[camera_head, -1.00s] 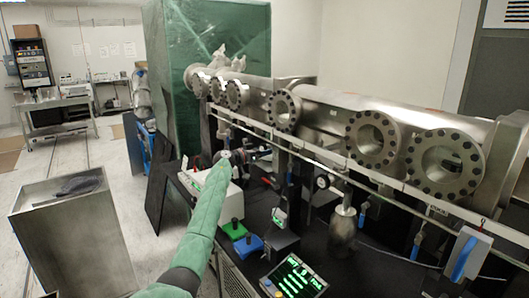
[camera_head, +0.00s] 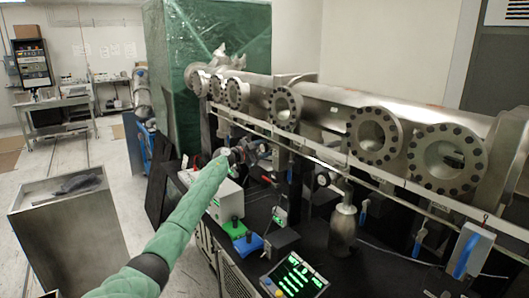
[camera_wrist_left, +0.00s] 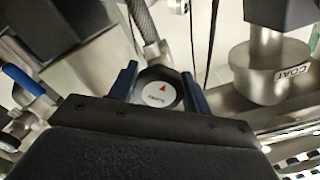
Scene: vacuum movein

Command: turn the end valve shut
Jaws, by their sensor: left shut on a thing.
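In the head view my green-sleeved left arm reaches in from the lower left, and the left gripper (camera_head: 251,152) is at the piping below the long steel chamber (camera_head: 330,103). The knob's face is hard to make out there. My right gripper is not in view.
A lit green display (camera_head: 294,277) and green and blue blocks (camera_head: 249,243) sit on the black bench below my arm. A white box (camera_head: 225,200) stands close beside it. A blue-handled lever (camera_wrist_left: 22,79) and a cylinder labelled COAT (camera_wrist_left: 272,72) flank the gripper.

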